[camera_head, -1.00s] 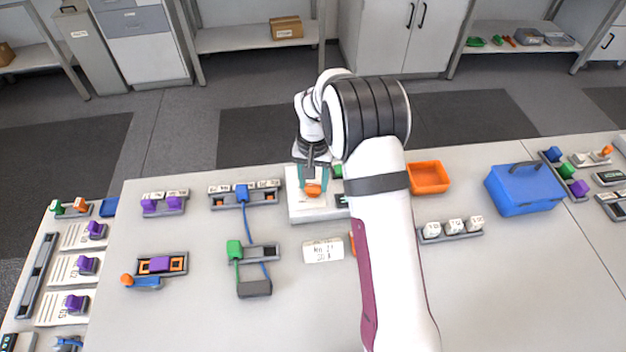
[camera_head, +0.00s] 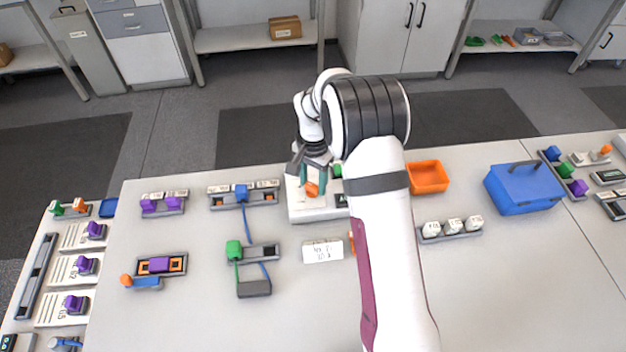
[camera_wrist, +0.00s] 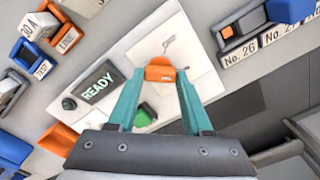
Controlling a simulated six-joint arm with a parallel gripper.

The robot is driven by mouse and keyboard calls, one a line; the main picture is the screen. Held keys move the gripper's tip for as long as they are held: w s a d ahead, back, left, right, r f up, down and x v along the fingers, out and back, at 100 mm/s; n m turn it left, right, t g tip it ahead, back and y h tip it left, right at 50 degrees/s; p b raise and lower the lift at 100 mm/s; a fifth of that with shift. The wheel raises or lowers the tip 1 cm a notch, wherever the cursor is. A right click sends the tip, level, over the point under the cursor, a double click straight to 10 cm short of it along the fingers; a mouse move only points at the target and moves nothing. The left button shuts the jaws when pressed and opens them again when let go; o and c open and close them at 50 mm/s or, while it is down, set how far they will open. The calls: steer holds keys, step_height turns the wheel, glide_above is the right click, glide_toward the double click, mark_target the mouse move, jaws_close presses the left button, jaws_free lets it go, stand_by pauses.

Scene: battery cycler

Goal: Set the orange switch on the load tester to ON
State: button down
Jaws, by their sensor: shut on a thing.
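The load tester (camera_head: 303,206) is a white box near the back middle of the table, partly hidden by my arm. In the wrist view its panel (camera_wrist: 205,75) shows a dark display reading READY (camera_wrist: 98,88), a green part (camera_wrist: 145,115) and the orange switch (camera_wrist: 160,71). The orange switch also shows in the head view (camera_head: 312,189), tilted. My gripper (camera_wrist: 160,80) has its teal fingers on either side of the orange switch and is shut on it. The switch's ON and OFF marks are not readable.
An orange tray (camera_head: 429,178) and a blue box (camera_head: 524,188) stand to the right. A rack with a blue plug (camera_head: 242,193) is to the left. A white label block (camera_head: 322,251) lies in front.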

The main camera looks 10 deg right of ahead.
mark_target(313, 185)
steer(key=shift+c, duration=1.6)
jaws_free()
step_height(313, 185, up, 16)
steer(key=shift+s, duration=0.1)
